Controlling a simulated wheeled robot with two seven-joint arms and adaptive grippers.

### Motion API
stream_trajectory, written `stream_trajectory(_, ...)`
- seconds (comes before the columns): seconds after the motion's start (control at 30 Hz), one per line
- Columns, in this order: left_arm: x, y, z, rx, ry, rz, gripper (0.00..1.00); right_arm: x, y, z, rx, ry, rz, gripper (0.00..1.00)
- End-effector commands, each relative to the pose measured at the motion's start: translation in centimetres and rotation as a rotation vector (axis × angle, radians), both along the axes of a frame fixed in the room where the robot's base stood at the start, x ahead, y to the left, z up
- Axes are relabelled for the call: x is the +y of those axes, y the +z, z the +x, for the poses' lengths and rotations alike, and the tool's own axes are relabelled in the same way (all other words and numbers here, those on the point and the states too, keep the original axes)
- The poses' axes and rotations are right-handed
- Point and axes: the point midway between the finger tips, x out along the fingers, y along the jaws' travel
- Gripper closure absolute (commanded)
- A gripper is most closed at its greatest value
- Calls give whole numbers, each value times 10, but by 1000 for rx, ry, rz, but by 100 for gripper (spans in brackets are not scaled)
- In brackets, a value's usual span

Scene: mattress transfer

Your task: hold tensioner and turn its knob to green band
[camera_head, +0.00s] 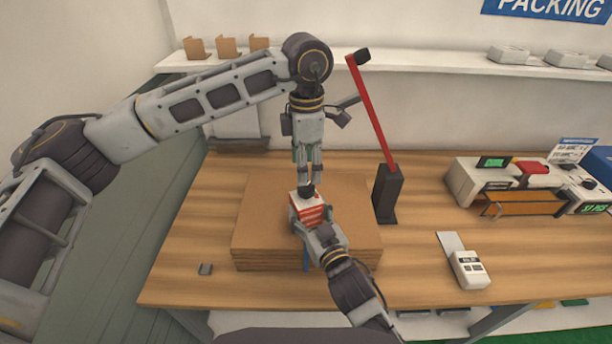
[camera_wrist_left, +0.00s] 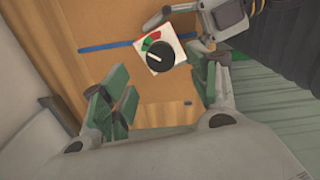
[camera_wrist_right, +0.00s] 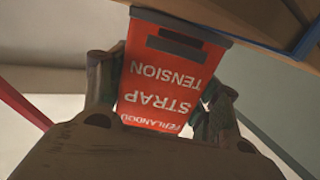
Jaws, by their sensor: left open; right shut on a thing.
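The strap tensioner (camera_head: 309,212) is a small red and white box on the cardboard stack, with a black knob (camera_head: 307,191) on top. In the left wrist view the knob (camera_wrist_left: 160,56) has a white pointer line, beside a dial with red and green bands (camera_wrist_left: 149,42). The pointer lies toward the left; its exact band is too small to tell. My right gripper (camera_head: 322,236) is shut on the tensioner from the front. The right wrist view shows its red lettered face (camera_wrist_right: 168,85) between the fingers. My left gripper (camera_head: 308,177) points down, open, just above the knob.
Flat cardboard (camera_head: 260,245) is stacked under the tensioner, with a blue strap (camera_wrist_left: 105,46) across it. A black stand with a red arm (camera_head: 388,190) rises close on the right. A white handheld device (camera_head: 469,270) and a machine (camera_head: 510,185) stand farther right.

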Motion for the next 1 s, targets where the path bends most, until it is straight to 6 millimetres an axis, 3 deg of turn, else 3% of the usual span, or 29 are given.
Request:
stream_trajectory(0.2, 0, 33, 1, -2, 1, -2, 40, 0, 3, 0, -6, 0, 2, 89)
stream_trajectory(0.4, 0, 52, 1, -2, 1, -1, 40, 0, 3, 0, -6, 0, 2, 89)
stream_trajectory(0.93, 0, 58, 1, -1, 1, 0, 40, 0, 3, 0, -6, 0, 2, 89)
stream_trajectory(0.97, 0, 58, 1, -1, 1, 0, 40, 0, 3, 0, -6, 0, 2, 37)
stream_trajectory(1.0, 0, 58, 1, -1, 1, 0, 40, 0, 3, 0, -6, 1, 2, 31)
